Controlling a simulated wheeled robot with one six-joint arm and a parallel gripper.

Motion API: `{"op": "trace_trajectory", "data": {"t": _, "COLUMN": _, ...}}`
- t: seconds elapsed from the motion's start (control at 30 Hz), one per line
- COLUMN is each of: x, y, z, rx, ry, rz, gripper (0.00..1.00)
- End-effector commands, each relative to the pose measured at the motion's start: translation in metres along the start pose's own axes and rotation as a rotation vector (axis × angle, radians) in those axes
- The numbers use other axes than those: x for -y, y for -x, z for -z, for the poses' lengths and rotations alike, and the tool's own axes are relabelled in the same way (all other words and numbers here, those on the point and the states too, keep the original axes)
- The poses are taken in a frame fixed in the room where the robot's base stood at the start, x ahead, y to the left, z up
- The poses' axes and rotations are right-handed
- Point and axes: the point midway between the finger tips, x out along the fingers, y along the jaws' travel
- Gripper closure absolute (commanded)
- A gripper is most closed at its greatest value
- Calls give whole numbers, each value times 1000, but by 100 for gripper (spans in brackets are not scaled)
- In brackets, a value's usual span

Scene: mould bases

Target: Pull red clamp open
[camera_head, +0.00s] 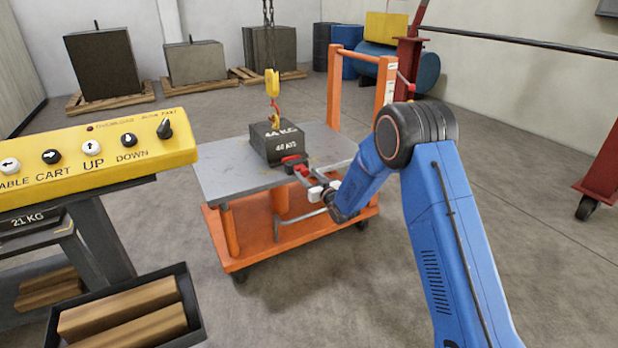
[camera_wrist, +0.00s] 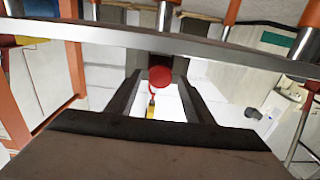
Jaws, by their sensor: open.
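The red clamp (camera_head: 291,158) is at the front right of a dark 44 KG block (camera_head: 271,141) on the grey-topped cart (camera_head: 222,181). My gripper (camera_head: 304,176) reaches in from the right, close to the clamp at the cart's edge. In the wrist view, a round red end (camera_wrist: 160,75) shows between the open dark fingers of my gripper (camera_wrist: 161,82), near their tips. A gap shows on both sides of it. I cannot tell from here whether anything touches. A yellow hook with a red part (camera_head: 272,85) hangs above the block.
A yellow control panel (camera_head: 100,150) with black and white knobs stands at the left. Below it is a dark tray (camera_head: 193,295) with wooden blocks. An orange upright frame (camera_head: 384,85) rises behind the cart. Red framework (camera_head: 602,180) stands at the right. Floor is free around the cart.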

Motion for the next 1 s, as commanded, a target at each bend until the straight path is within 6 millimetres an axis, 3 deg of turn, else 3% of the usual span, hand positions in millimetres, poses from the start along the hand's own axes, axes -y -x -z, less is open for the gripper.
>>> {"op": "trace_trajectory", "data": {"t": 0.27, "x": -1, "y": 22, "z": 0, "rx": 1, "ry": 0, "rz": -1, "gripper": 53}}
{"op": "trace_trajectory", "data": {"t": 0.8, "x": -1, "y": 129, "z": 0, "rx": 2, "ry": -1, "rz": -1, "gripper": 53}}
{"op": "trace_trajectory", "data": {"t": 1.0, "x": -1, "y": 159, "z": 0, "rx": 1, "ry": 0, "rz": -1, "gripper": 53}}
